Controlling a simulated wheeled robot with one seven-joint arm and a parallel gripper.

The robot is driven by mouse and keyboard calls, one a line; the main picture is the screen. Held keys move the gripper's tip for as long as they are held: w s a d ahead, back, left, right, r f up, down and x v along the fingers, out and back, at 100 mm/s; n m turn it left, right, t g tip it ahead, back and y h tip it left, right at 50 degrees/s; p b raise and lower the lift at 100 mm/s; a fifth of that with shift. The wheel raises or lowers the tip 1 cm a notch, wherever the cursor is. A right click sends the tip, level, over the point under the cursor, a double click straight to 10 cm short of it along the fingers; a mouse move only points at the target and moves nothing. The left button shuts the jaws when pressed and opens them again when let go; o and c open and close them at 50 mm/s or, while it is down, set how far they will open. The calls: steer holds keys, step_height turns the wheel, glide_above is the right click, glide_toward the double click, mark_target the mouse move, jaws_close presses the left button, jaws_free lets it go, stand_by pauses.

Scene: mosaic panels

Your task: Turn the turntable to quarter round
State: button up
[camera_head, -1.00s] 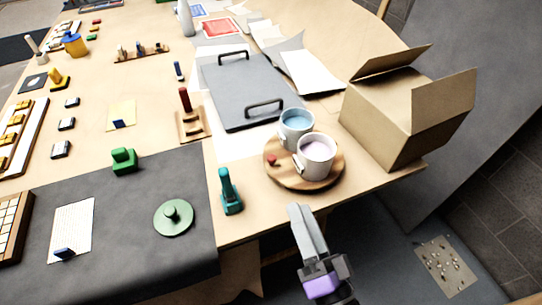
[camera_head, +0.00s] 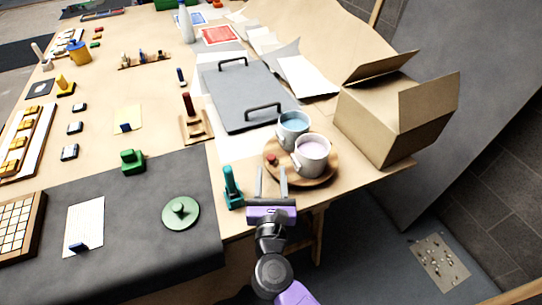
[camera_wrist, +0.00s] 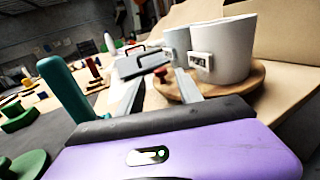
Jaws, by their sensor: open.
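The turntable (camera_head: 325,178) is a round wooden disc near the table's front right edge. It carries two mugs, one with pale pink contents (camera_head: 311,157) and one with blue contents (camera_head: 293,129). A small red knob (camera_head: 271,160) stands on its left part. My gripper (camera_head: 271,182) is open and empty, its fingers pointing at the turntable's near left rim, just short of the red knob. In the wrist view the turntable (camera_wrist: 262,78) lies ahead and to the right, and the red knob (camera_wrist: 160,72) shows between the fingers. Contact with the rim cannot be told.
A teal upright tool (camera_head: 232,186) stands close to the left of my gripper. An open cardboard box (camera_head: 385,125) is right of the turntable, and a grey tray with handles (camera_head: 240,95) lies behind it. A green lidded disc (camera_head: 181,212) lies on the dark mat.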

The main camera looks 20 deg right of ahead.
mark_target(271, 160)
steer(key=x, duration=0.6)
steer(key=shift+w+d+p, duration=0.15)
steer(key=shift+w+p, duration=0.15)
steer(key=shift+p, duration=0.05)
jaws_close()
stand_by(1.1)
